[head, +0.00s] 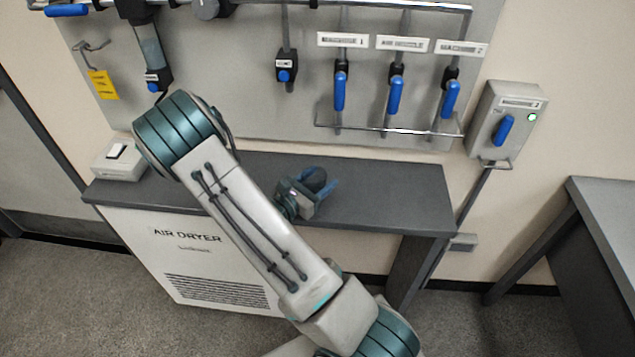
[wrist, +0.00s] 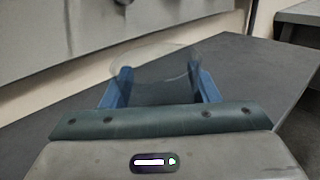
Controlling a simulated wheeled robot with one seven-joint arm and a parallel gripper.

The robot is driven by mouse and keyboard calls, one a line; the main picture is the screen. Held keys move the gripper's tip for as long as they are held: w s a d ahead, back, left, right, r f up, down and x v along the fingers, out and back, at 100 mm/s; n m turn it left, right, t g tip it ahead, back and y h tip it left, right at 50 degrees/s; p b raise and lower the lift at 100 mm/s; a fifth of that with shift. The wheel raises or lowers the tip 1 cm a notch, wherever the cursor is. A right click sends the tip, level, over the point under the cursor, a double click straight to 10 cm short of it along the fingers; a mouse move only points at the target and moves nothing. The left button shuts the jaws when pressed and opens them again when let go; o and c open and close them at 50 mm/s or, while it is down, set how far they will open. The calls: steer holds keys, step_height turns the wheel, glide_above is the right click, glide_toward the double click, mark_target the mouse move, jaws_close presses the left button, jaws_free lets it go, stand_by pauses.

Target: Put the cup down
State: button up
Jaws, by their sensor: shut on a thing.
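The cup (wrist: 155,66) is clear and see-through in the wrist view, with its round rim facing up. It stands between the two blue fingers of my gripper (wrist: 160,88), which are shut on it from both sides. In the head view my gripper (head: 322,184) is low over the right half of the dark grey counter (head: 395,190). The cup is hard to make out there. Its base is hidden behind my gripper's body in the wrist view, so I cannot tell whether it touches the counter.
The counter is bare right of my gripper. A small white box (head: 118,163) sits at its left end. Behind it rises a panel with blue-handled valves (head: 340,92) and a low metal rail (head: 385,132). A switch box (head: 505,120) and another table (head: 610,205) are at right.

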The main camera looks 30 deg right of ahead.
mark_target(319, 170)
steer(key=shift+r, duration=0.65)
step_height(319, 170, up, 3)
steer(key=shift+f, duration=0.2)
steer(key=s+d+r+p, duration=0.2)
steer(key=s+r+p, duration=0.1)
steer(key=s+r, duration=0.2)
steer(key=shift+s+d, duration=0.2)
steer(key=shift+s, duration=0.75)
